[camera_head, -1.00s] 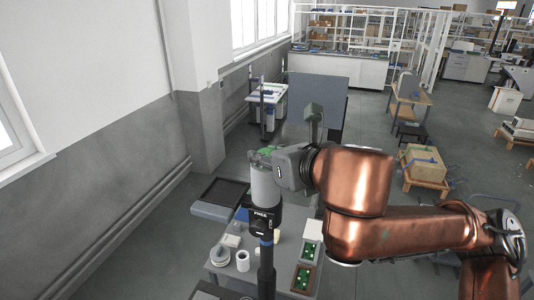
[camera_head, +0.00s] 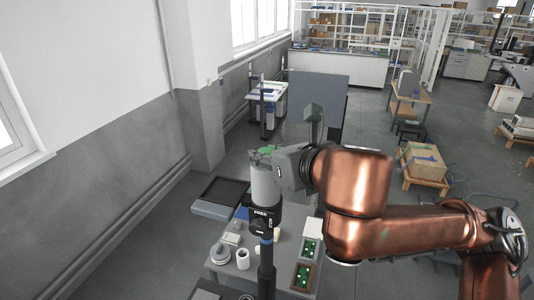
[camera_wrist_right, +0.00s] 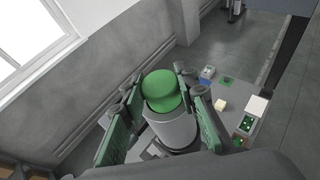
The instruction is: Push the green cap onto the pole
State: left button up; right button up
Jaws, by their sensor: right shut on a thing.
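The green cap (camera_head: 265,150) is at the top of the grey pole (camera_head: 264,185), which stands upright on a dark column. In the right wrist view the round cap (camera_wrist_right: 161,88) sits over the top of the grey pole (camera_wrist_right: 174,131), with no gap that I can make out. My right gripper (camera_wrist_right: 160,76) has a green-padded finger on each side of the cap and is shut on it. In the head view this gripper (camera_head: 270,155) reaches in from the right at the pole's top, and its fingers are partly hidden. My left gripper is not in view.
A table below holds a white roll (camera_head: 243,259), a round white part (camera_head: 220,254) and bins with green parts (camera_head: 302,276). A dark tray (camera_head: 222,193) lies left of the pole. A grey wall runs along the left.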

jog(key=shift+f+p, duration=0.15)
jog(key=shift+p, duration=0.15)
dwell(0.5)
jog(key=shift+f, duration=0.15)
dwell(0.6)
jog(key=o, duration=1)
jog(key=shift+a, duration=0.1)
jog(key=o, duration=0.5)
jog(key=shift+r+p, duration=0.4)
jog(key=shift+r, duration=0.2)
jog(key=shift+r+p, duration=0.65)
jog(key=shift+p, duration=0.05)
